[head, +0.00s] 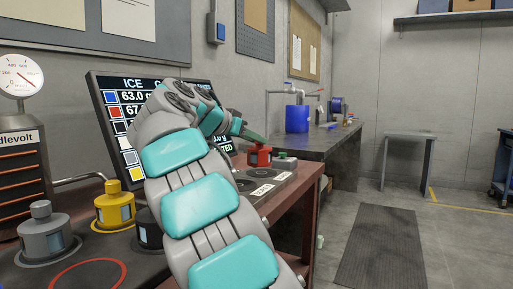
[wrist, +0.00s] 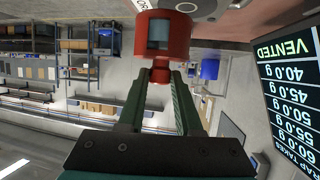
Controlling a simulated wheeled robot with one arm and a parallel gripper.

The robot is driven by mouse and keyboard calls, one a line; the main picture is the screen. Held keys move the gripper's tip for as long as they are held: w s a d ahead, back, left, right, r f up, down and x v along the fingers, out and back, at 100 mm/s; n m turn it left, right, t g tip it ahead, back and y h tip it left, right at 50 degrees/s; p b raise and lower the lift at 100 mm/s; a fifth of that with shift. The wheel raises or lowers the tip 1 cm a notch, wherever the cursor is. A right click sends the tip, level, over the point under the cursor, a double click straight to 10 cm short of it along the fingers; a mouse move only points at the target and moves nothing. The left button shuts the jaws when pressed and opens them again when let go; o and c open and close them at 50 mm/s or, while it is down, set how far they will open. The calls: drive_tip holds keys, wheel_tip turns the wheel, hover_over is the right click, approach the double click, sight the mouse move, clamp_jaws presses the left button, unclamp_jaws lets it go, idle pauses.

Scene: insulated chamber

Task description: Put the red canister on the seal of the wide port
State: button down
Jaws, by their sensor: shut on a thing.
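The red canister (head: 259,157) is at the far right end of the bench, upright in the head view. My gripper (head: 252,138) is shut on its top knob. In the wrist view the canister (wrist: 150,38) hangs past the fingertips of my gripper (wrist: 160,76), close to a grey surface with a white label. I cannot tell whether its base touches that surface. Dark round ports with white labels, one of them here (head: 268,174), lie by the canister. Which one is the wide port is unclear, and my arm hides part of the area.
A yellow canister (head: 115,206) and a grey canister (head: 46,232) stand at the left, with a dark one partly behind my arm. A red ring (head: 88,275) marks the bench front. A screen (head: 115,110) stands behind my arm. A small grey block with a green button (head: 284,160) sits right of the red canister.

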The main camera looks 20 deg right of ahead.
drive_tip(key=shift+w+d+f+p, duration=0.2)
drive_tip(key=shift+w+d+f, duration=0.45)
drive_tip(key=shift+w, duration=0.3)
drive_tip(key=shift+w+d+f+p, duration=0.15)
drive_tip(key=shift+w+d+f, duration=0.45)
drive_tip(key=shift+w, duration=0.4)
drive_tip(key=shift+w+d+f+p, duration=0.2)
drive_tip(key=shift+w+d+f, duration=0.3)
drive_tip(key=shift+w+f, duration=0.35)
drive_tip(key=shift+w+f+b, duration=0.1)
drive_tip(key=shift+f+b, duration=0.05)
drive_tip(key=shift+b, duration=0.15)
drive_tip(key=c, duration=0.6)
unclamp_jaws()
drive_tip(key=shift+r+p, duration=0.35)
drive_tip(key=shift+p, duration=0.05)
drive_tip(key=v, duration=1.2)
drive_tip(key=shift+b, duration=0.35)
drive_tip(key=shift+f, duration=0.15)
